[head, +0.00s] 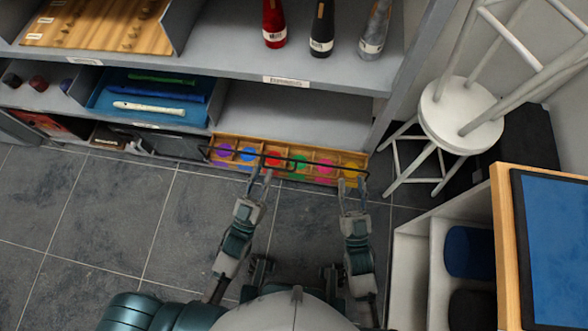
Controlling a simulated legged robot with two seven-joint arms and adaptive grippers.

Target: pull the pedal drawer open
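The pedal drawer (228,141) is a wooden tray low under the shelf unit, with several compartments holding brightly coloured round pedals. Its compartments show beyond the shelf's front edge. A thin dark bar handle (310,164) runs along its front. My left gripper (262,176) is at the left-middle part of the handle, fingers apart, its tips overlapping the bar in the picture. My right gripper (351,185) is near the handle's right end, fingers clearly apart. I cannot tell whether either gripper touches the bar.
The shelf unit (300,112) above holds bottle-like items and a blue tray (105,103) with a white recorder. A white stool (455,115) stands to the right. A white cabinet (415,260) and a wooden-edged table (505,240) are at lower right. Tiled floor (110,215) at left is clear.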

